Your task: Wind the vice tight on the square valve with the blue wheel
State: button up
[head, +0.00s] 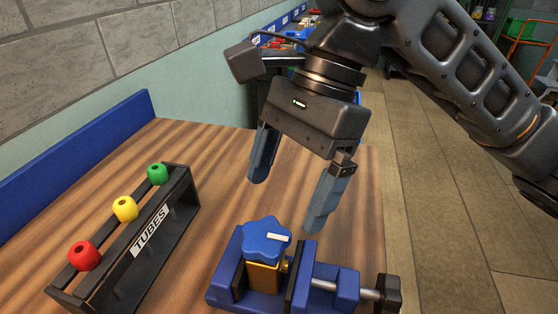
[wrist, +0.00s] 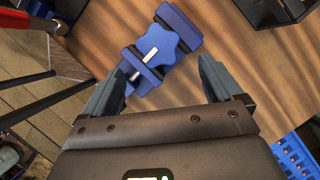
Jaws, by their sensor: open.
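A square brass valve (head: 263,276) with a blue star-shaped wheel (head: 265,240) on top stands between the jaws of a blue vice (head: 337,286). The vice's steel screw runs right to a black knob (head: 387,293). I cannot tell whether both jaws touch the valve. My gripper (head: 285,205) is open and empty, above and behind the vice, its fingers pointing down. In the wrist view, the blue wheel (wrist: 157,52) and the vice (wrist: 180,22) show beyond and between my fingers (wrist: 160,72); the knob is not clear there.
A black rack (head: 150,240) labelled TUBES, with red, yellow and green knobs on top, stands left of the vice. A blue board (head: 75,158) edges the wooden table (head: 215,170) at the left. Bare wood lies between rack and vice. The floor is at the right.

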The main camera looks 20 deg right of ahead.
aim_at(268, 230)
jog(key=shift+b+x, duration=0.3)
jog(key=shift+x, duration=3.3)
jog(key=c, duration=1.4)
jog(key=shift+r, duration=0.1)
jog(key=shift+c, duration=0.2)
jog(key=shift+a+p, duration=0.15)
jog(key=shift+p, duration=0.45)
jog(key=shift+w, duration=0.1)
jog(key=o, duration=1.5)
jog(key=shift+r, duration=0.1)
